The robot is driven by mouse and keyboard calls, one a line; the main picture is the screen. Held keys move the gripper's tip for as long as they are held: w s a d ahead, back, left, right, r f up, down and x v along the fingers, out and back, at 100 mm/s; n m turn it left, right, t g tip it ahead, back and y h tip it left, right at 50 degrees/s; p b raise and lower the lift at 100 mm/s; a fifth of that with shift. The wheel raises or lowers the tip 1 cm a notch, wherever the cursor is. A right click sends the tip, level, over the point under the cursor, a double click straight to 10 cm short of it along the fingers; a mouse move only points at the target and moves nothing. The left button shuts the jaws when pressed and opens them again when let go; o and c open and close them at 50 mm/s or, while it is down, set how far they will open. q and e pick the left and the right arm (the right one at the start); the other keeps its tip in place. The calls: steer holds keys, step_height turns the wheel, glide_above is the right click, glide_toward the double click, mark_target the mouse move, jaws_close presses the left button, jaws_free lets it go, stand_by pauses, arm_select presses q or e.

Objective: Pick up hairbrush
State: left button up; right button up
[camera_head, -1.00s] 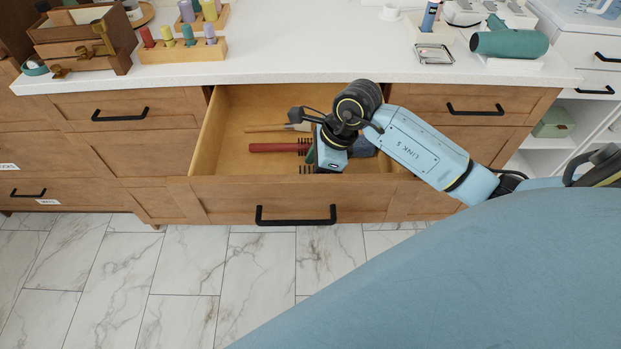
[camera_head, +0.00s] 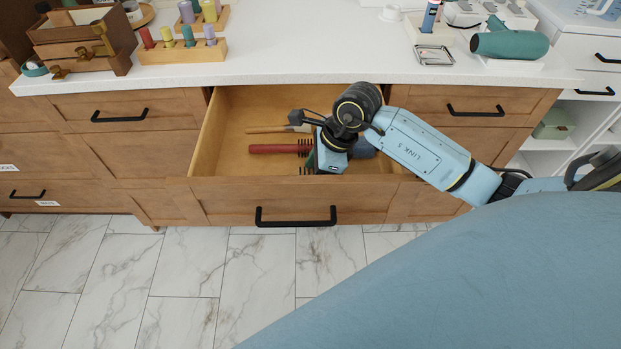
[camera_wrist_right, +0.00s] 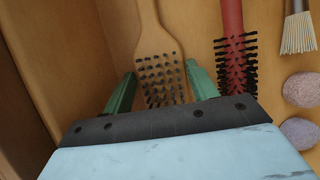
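A wooden paddle hairbrush (camera_wrist_right: 158,75) with dark bristles facing up lies in the open drawer (camera_head: 232,125), beside a drawer wall in the right wrist view. My right gripper (camera_wrist_right: 160,88) is open, its green fingers on either side of the bristled head. I cannot tell whether they touch it. A red-handled round brush (camera_wrist_right: 234,50) lies just right of the right finger; its handle (camera_head: 272,149) also shows in the head view. In the head view my right gripper (camera_head: 312,162) reaches down into the drawer, and the paddle brush is mostly hidden. My left gripper is out of view.
A pale-bristled brush (camera_wrist_right: 298,32) and two round greyish objects (camera_wrist_right: 301,90) lie farther right in the wrist view. The drawer front (camera_head: 290,200) stands close to my right gripper. The countertop (camera_head: 300,65) above holds a teal hair dryer (camera_head: 510,42) and bottle racks.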

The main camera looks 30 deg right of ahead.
steer(key=c, duration=0.4)
steer(key=shift+c, duration=0.2)
